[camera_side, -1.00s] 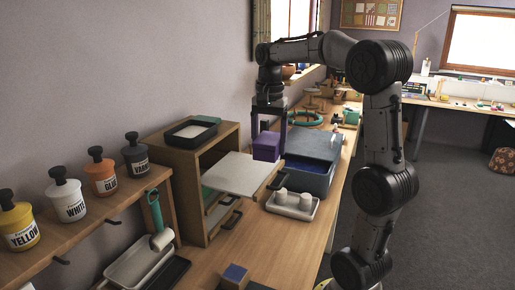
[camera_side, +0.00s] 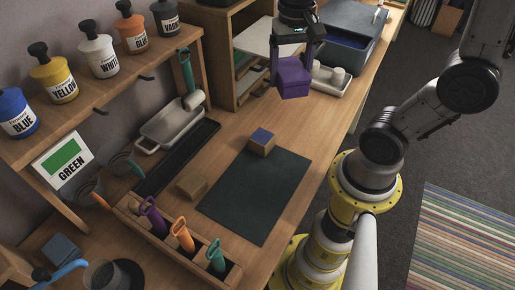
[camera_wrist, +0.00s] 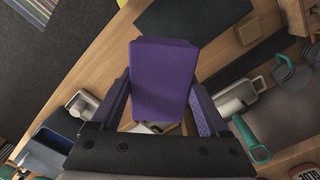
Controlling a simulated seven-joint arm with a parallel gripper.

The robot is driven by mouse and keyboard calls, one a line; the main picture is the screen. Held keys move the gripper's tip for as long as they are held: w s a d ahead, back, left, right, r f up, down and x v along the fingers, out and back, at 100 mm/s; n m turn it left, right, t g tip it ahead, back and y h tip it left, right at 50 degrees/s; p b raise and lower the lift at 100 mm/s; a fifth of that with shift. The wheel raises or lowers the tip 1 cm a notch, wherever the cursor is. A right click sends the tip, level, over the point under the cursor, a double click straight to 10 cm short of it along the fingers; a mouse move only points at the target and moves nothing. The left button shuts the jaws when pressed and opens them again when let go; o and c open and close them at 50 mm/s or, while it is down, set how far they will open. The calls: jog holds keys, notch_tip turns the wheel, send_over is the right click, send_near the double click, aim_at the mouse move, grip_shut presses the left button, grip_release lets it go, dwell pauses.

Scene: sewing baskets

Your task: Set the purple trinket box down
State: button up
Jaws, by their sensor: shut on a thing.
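The purple trinket box (camera_side: 294,78) is held in the air between the fingers of my gripper (camera_side: 291,68), above the wooden bench in the side view. In the wrist view the box (camera_wrist: 163,80) fills the middle, with a purple finger of my gripper (camera_wrist: 160,105) on each side. My gripper is shut on it. The box hides part of the bench behind it.
A dark mat (camera_side: 255,195) lies bare on the bench, with a small wooden block with a blue top (camera_side: 262,141) at its far edge. Another wooden block (camera_side: 191,184) is left of it. A tray with white cups (camera_side: 328,80) and a blue-grey bin (camera_side: 345,35) stand behind.

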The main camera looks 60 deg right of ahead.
jog(key=s+a+f+n, duration=0.9)
jog(key=s+f, duration=0.2)
jog(key=f, duration=0.2)
send_over(251, 191)
jog(key=f, duration=0.9)
jog(key=shift+s+f, duration=0.15)
jog(key=shift+s, duration=0.05)
jog(key=shift+w+f, duration=0.15)
jog(key=shift+f, duration=1.55)
jog(key=shift+f, duration=0.15)
jog(key=o, duration=1.3)
